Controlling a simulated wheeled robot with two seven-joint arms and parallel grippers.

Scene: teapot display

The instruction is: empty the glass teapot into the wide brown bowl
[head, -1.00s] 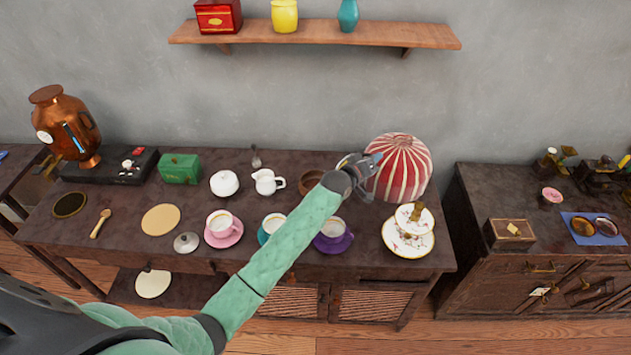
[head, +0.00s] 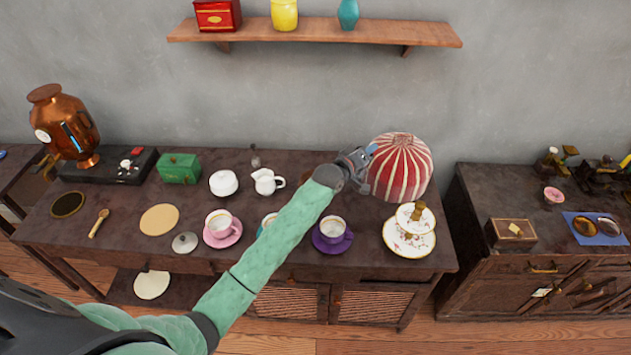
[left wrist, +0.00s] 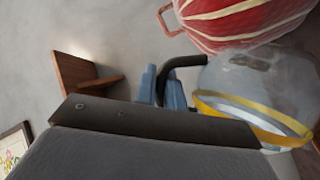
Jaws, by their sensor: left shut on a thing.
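My left gripper (head: 366,154) is shut on the black handle (left wrist: 181,65) of the glass teapot. In the left wrist view the clear teapot (left wrist: 275,80) fills the right side, with a yellow band around it; I cannot tell whether this band is tea. In the head view the teapot cannot be made out behind the gripper. The wide brown bowl (head: 306,178) stands on the table, almost wholly hidden behind my left wrist. My right gripper is not in view.
A red-and-white striped cosy (head: 401,168) stands close right of the gripper. In front are a purple cup and saucer (head: 333,233) and a tiered plate stand (head: 409,243). A white jug (head: 265,181) stands left of the bowl. A wall shelf (head: 315,32) hangs above.

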